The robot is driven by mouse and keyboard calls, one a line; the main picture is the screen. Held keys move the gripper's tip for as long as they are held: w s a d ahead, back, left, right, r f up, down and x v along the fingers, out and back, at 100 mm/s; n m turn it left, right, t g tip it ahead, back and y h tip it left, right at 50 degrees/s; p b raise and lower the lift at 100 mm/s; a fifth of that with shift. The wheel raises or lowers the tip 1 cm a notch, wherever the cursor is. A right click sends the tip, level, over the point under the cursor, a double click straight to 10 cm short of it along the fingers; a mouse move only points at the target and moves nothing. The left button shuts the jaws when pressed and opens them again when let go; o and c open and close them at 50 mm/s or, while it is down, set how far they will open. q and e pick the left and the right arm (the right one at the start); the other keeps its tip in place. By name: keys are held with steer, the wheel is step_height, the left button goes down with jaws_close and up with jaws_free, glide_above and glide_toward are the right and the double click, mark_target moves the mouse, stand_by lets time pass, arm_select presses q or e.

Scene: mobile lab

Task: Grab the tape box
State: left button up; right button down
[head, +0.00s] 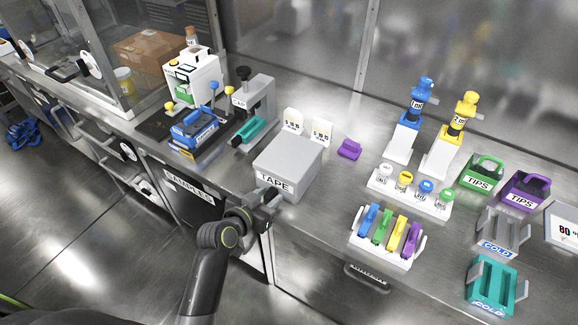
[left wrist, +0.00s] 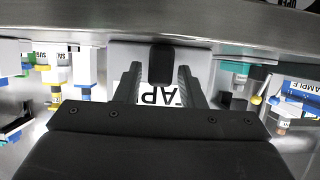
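The tape box (head: 290,163) is a light grey box with a white TAPE label on its front, standing near the bench's front edge in the head view. My left gripper (head: 268,196) is at the box's front face, partly covering its lower left. In the left wrist view the box (left wrist: 118,58) appears upside down, with part of its label showing between my two fingers (left wrist: 160,72). A dark tab (left wrist: 160,62) on the box's front lies between the fingertips, with gaps on both sides. The gripper is open. My right gripper is in neither view.
Two white cards (head: 307,128) and a small purple item (head: 349,149) stand behind the box. A rack of coloured handles (head: 386,238) is to the right.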

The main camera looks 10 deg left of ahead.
arm_select(q)
jaws_close()
steer(key=shift+r, duration=0.1)
